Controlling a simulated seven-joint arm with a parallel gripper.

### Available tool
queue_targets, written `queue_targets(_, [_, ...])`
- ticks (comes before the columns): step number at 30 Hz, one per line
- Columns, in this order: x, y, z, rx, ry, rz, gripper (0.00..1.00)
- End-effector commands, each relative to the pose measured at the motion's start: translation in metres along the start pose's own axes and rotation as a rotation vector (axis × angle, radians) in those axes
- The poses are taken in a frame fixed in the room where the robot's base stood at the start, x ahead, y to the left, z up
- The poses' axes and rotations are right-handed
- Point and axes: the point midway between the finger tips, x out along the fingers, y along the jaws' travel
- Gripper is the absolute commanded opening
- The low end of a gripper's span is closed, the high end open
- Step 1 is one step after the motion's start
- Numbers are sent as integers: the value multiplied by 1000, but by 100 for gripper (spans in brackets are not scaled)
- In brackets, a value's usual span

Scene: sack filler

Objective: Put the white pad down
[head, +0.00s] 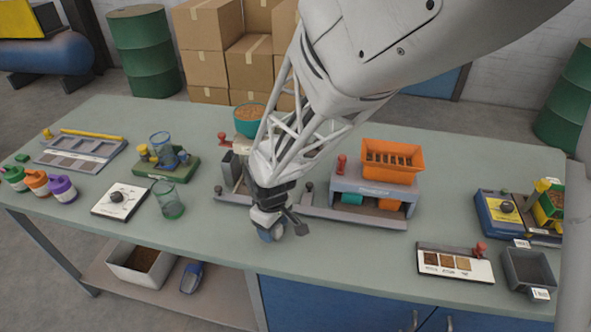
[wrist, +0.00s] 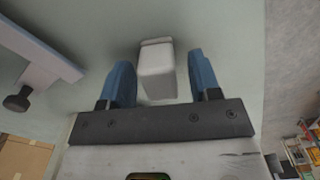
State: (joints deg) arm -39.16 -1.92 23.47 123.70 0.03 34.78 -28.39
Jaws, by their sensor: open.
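The white pad (wrist: 157,72) is a small pale block, seen in the wrist view on the green-grey tabletop. It lies between the two blue fingers of my gripper (wrist: 160,60), with a gap showing on each side. My gripper also shows in the head view (head: 270,232), low over the front middle of the table, in front of the grey rail. The jaws are open. In the head view the pad is hidden or cannot be made out behind my gripper.
A long grey rail (head: 345,218) lies just behind my gripper, with an orange hopper (head: 392,160) above its right part. A green glass cup (head: 169,200) and a white dial panel (head: 120,199) stand to the left. A sample board (head: 455,263) lies right. The table between is clear.

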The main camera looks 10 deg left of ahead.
Motion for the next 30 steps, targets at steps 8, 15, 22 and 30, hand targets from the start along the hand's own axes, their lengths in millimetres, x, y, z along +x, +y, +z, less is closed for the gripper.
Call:
queue_targets(8, [-38, 0, -1, 0, 4, 2, 57])
queue_targets(15, [-77, 0, -1, 0, 4, 2, 57])
queue_targets(22, [-103, 0, 0, 0, 2, 1, 57])
queue_targets(30, [-111, 0, 0, 0, 1, 1, 57])
